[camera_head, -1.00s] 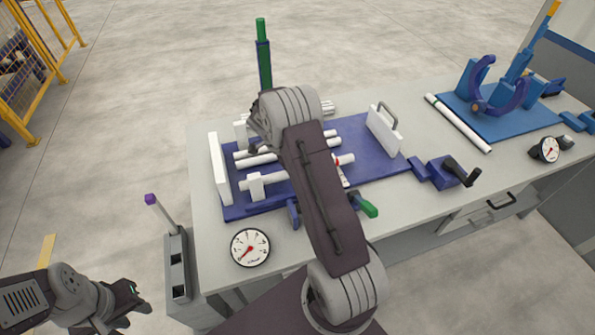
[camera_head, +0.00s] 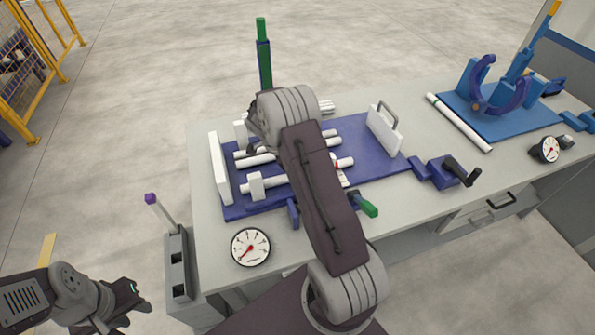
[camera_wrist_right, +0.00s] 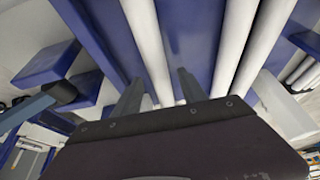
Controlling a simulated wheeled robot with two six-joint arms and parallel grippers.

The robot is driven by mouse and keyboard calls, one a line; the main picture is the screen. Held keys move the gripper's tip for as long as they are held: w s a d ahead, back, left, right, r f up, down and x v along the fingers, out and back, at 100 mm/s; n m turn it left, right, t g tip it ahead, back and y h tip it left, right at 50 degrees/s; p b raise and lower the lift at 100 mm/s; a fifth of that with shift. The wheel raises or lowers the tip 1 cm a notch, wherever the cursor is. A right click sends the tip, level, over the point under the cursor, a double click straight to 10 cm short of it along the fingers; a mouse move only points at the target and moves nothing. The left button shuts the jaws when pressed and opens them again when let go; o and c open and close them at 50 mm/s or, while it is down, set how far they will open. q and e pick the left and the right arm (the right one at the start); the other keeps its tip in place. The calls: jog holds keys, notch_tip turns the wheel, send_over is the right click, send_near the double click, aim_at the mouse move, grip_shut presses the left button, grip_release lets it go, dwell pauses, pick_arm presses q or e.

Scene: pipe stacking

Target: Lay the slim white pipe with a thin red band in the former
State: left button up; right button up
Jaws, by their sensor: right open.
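The blue former (camera_head: 375,167) lies on the bench with white upright plates at its ends. Several white pipes lie across it; one pipe (camera_head: 343,162) shows a thin red band near its right end. My right arm hides the middle of these pipes. My right gripper (camera_wrist_right: 160,92) is open in the right wrist view, its fingers either side of a white pipe (camera_wrist_right: 147,40), with no grip visible. No red band shows there, so I cannot tell which pipe it is. My left gripper (camera_head: 128,307) is open and empty, left of the bench.
Two more pipes (camera_wrist_right: 236,45) run close together right of the right fingers. A round gauge (camera_head: 250,247) sits at the bench's front left. A blue clamp with a handle (camera_head: 445,172) stands right of the former. Another white pipe (camera_head: 458,122) lies by a blue fixture (camera_head: 515,115).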

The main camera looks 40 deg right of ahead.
jog(key=v, duration=1)
jog(key=shift+r, duration=0.15)
